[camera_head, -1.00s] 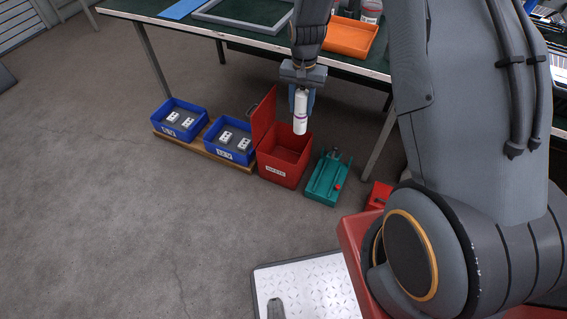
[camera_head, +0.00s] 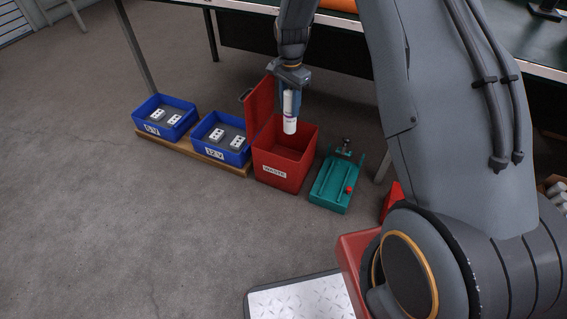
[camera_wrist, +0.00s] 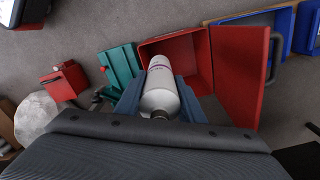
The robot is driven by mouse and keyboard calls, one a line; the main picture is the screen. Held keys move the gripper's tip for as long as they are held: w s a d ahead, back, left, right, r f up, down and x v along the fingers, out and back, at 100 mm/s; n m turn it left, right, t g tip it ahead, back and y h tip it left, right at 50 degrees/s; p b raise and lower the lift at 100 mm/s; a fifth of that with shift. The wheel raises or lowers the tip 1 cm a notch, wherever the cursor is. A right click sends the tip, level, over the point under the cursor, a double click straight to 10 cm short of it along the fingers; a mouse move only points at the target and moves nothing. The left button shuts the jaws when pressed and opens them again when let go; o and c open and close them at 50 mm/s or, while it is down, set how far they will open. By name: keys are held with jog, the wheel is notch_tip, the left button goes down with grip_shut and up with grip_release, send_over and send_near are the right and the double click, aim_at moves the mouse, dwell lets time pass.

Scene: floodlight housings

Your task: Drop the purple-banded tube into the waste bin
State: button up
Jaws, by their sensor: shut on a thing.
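My gripper (camera_head: 291,90) is shut on the white tube (camera_head: 290,118), which hangs roughly upright with its lower end over the open mouth of the red waste bin (camera_head: 280,172). The bin's lid stands open on its left side, and a WASTE label is on its front. In the wrist view the tube (camera_wrist: 160,92) lies between my gripper's fingers (camera_wrist: 160,100) and shows a thin purple band near its far end. The bin's opening (camera_wrist: 178,48) is beyond that end. The bin's inside is partly hidden by the tube.
Two blue bins (camera_head: 165,118) with white-faced parts stand on a wooden board (camera_head: 205,153) left of the waste bin. A teal fixture (camera_head: 335,185) with a red knob stands close on its right. The green-topped table (camera_head: 340,42) is behind. Floor at left is clear.

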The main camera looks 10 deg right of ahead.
jog(key=w+f+m+b, duration=0.1)
jog(key=w+f+b, duration=0.2)
jog(key=f+b, duration=0.3)
jog(key=w+d+f+m+b, duration=0.1)
jog(key=w+f+b, duration=0.2)
jog(key=f+b, duration=0.3)
jog(key=w+d+f+m+b, duration=0.1)
jog(key=w+f+m+b, duration=0.1)
jog(key=f+b, duration=0.4)
jog(key=shift+w+f, duration=0.55)
jog(key=shift+w, duration=0.2)
jog(key=o, duration=1.2)
notch_tip(320, 180, up, 8)
jog(key=p, duration=0.3)
jog(key=shift+f, duration=0.1)
